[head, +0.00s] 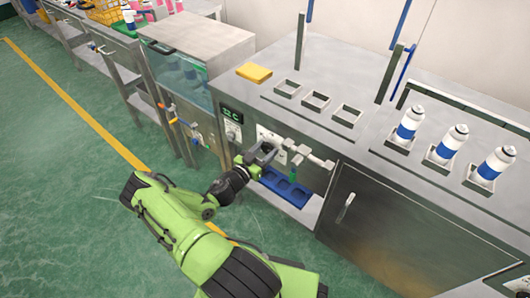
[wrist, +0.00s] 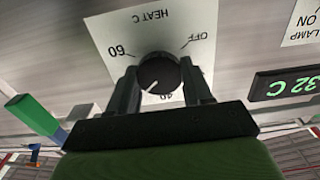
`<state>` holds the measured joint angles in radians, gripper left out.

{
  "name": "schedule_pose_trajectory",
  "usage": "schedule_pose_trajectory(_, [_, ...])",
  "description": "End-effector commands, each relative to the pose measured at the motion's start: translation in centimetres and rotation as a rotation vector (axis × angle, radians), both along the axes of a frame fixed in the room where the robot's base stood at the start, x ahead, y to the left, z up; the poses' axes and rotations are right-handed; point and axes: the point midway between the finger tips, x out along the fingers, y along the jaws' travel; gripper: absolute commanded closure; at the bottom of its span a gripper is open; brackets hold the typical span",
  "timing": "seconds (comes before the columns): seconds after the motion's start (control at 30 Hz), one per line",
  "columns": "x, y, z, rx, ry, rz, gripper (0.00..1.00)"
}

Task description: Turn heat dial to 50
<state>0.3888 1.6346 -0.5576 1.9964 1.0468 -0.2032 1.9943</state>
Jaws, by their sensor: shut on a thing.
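The black round heat dial (wrist: 158,74) sits on a white plate (wrist: 108,30) marked HEAT C, OFF, 40 and 60; the lettering appears upside down in the wrist view. My gripper (wrist: 160,84) has one finger on each side of the dial and is shut on it. The dial's white pointer line points to the lower left, between the partly hidden 40 and the 60. In the head view my gripper (head: 262,155) is at the front panel of the steel bench, and the dial is hidden there.
A green display (wrist: 285,87) showing 32 C and a LAMP ON label (wrist: 304,24) are beside the dial. In the head view, valve-like fittings (head: 306,155) and a blue tray (head: 285,187) are close to my gripper.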

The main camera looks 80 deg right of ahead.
Motion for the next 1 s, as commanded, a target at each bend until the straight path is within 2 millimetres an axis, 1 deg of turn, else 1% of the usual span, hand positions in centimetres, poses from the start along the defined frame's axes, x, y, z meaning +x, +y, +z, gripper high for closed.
schedule_pose_trajectory(0.03, [0.00, 0.05, -0.24, -0.007, -0.025, 0.000, 0.81])
schedule_pose_trajectory(0.3, [0.00, 0.05, -0.18, -0.047, -0.120, 0.000, 0.81])
schedule_pose_trajectory(0.87, [0.00, 0.05, -0.15, -0.059, -0.146, 0.000, 0.81])
schedule_pose_trajectory(0.9, [0.00, 0.05, -0.15, -0.059, -0.146, 0.000, 0.46])
schedule_pose_trajectory(0.97, [0.00, 0.04, -0.13, -0.058, -0.145, 0.000, 0.37])
schedule_pose_trajectory(1.0, [0.00, 0.04, -0.12, -0.059, -0.144, 0.000, 0.30])
